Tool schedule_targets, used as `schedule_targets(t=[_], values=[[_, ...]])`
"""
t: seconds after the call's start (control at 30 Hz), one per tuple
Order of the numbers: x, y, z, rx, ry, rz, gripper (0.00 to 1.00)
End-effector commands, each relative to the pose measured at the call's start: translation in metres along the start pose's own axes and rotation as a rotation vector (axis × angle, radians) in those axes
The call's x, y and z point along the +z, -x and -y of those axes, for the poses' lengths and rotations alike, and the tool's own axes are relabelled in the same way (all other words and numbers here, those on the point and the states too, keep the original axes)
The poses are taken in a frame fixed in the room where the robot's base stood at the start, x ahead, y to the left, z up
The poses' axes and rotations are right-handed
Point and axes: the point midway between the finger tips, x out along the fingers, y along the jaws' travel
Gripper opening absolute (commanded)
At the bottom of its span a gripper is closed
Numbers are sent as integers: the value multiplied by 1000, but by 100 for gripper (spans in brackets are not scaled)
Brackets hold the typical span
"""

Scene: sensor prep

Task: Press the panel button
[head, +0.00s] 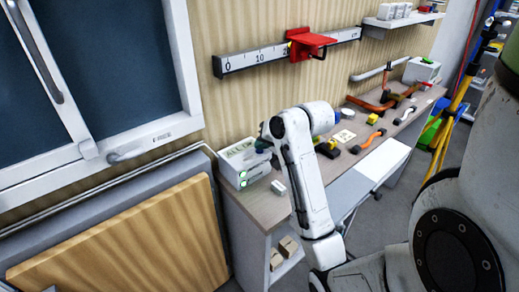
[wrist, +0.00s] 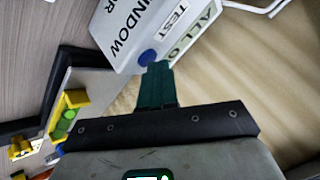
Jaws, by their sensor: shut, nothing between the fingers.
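The panel is a white box (head: 233,168) at the left end of the workbench, with small green lights on its left end. In the wrist view the panel (wrist: 128,30) shows the words WINDOW and TEST and part of a third label. A round blue button (wrist: 148,57) sits at the panel's near edge. My gripper (wrist: 160,68) is shut and empty, its dark green fingertips right at the button and covering part of its side. I cannot tell whether they touch it. In the head view my gripper (head: 263,146) is at the panel's right side, mostly hidden by my wrist.
A small white-green block (head: 278,187) lies on the workbench (head: 242,200) in front of the panel. Yellow and black tools (head: 328,149) and orange-handled tools (head: 367,142) lie farther right. A ruler rail (head: 250,58) with a red bracket (head: 310,42) is on the wall above.

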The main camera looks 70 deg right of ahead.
Motion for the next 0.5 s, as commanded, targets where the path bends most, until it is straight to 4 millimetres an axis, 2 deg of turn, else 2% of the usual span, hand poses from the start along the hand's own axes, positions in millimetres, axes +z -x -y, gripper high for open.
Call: schedule_targets(t=[0.5], values=[[-7, 10, 7, 1, 0, 1, 0]])
